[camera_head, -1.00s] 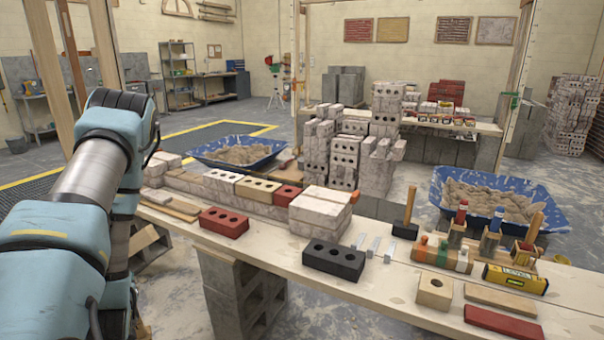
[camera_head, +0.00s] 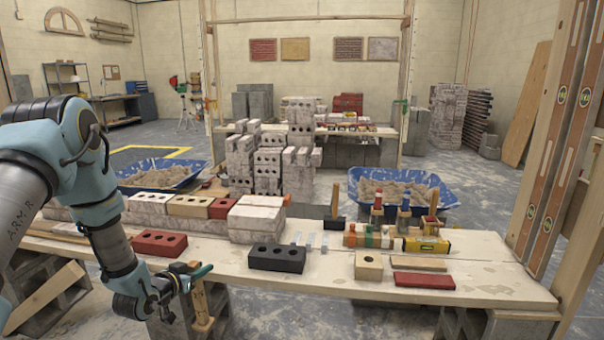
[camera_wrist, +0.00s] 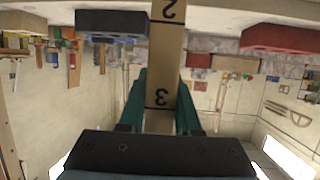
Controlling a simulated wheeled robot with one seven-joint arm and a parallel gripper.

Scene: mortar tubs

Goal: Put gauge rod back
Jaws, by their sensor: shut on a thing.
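The gauge rod (camera_wrist: 168,45) is a pale wooden strip with black numerals 2 and 3, seen in the wrist view. My gripper (camera_wrist: 160,108) is shut on it, with a teal finger on each side. In the head view my gripper (camera_head: 200,276) is at the lower left, in front of the bench's near edge. A wooden piece (camera_head: 201,305) that looks like the rod hangs below it.
The bench (camera_head: 480,285) carries a red brick (camera_head: 160,243), a black brick (camera_head: 277,258), stacked pale bricks, a hammer and a yellow level (camera_head: 427,245). Long levels (camera_head: 560,150) hang on a wooden frame at the right. Blue mortar tubs (camera_head: 440,185) stand behind the bench.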

